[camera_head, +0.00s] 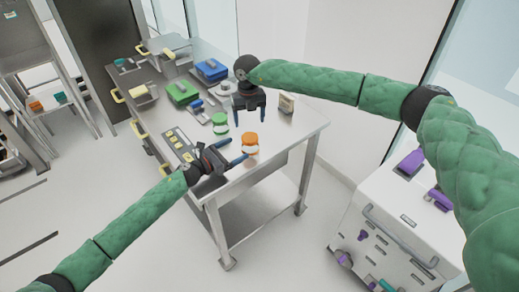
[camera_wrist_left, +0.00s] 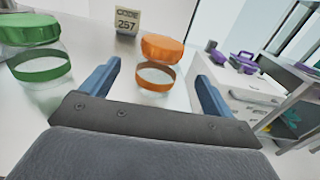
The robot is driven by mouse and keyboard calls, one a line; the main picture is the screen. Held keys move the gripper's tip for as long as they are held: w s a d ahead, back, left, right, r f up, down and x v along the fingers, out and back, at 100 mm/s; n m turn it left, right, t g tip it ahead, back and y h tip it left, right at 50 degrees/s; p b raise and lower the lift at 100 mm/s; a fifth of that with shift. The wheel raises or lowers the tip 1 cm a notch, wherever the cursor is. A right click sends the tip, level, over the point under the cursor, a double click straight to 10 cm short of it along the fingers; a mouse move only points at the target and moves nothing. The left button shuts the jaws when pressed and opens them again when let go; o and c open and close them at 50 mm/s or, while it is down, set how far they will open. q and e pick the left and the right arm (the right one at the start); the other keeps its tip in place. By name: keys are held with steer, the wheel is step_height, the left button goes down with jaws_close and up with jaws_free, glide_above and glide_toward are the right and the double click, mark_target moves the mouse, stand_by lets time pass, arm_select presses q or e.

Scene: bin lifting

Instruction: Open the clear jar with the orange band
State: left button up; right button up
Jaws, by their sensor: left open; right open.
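The clear jar with the orange band (camera_head: 250,150) stands upright near the table's front right corner, its orange lid on top. In the left wrist view the jar (camera_wrist_left: 155,76) shows between and just beyond the blue fingers. My left gripper (camera_head: 233,151) is open, lying low and pointing at the jar from the left, apparently not touching it. In the left wrist view my left gripper (camera_wrist_left: 160,72) has its fingers spread wider than the jar. My right gripper (camera_head: 249,117) is open and empty, pointing down above the table, behind the jar in the picture.
A similar jar with a green lid and band (camera_head: 220,125) stands close by on the left. A "CODE 257" card (camera_wrist_left: 127,21) stands behind. Blue and green bins (camera_head: 182,92) and several small items fill the table's far side. A white cabinet (camera_head: 395,225) stands right of the table.

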mark_target(244, 144)
arm_select(q)
steer(key=shift+w+d+f, duration=0.2)
steer(key=shift+d, duration=0.05)
arm_select(e)
steer(key=shift+w+d+f, duration=0.15)
arm_select(q)
steer(key=shift+w+d+r, duration=0.15)
steer(key=shift+d+r, duration=0.2)
arm_select(e)
steer(key=shift+s+a+r, duration=0.25)
steer(key=shift+a+r, duration=0.05)
arm_select(q)
steer(key=x, duration=0.5)
steer(key=shift+f, duration=0.15)
arm_select(e)
steer(key=shift+w+d+f, duration=0.15)
steer(key=shift+d, duration=0.1)
arm_select(q)
steer(key=shift+w+d, duration=0.25)
steer(key=shift+d, duration=0.05)
steer(key=shift+w+d, duration=0.1)
steer(key=shift+d, duration=0.1)
arm_select(e)
steer(key=shift+s+a, duration=0.2)
steer(key=shift+a, duration=0.1)
arm_select(q)
steer(key=shift+w+d, duration=0.1)
arm_select(e)
steer(key=shift+w+d, duration=0.1)
steer(key=shift+d, duration=0.05)
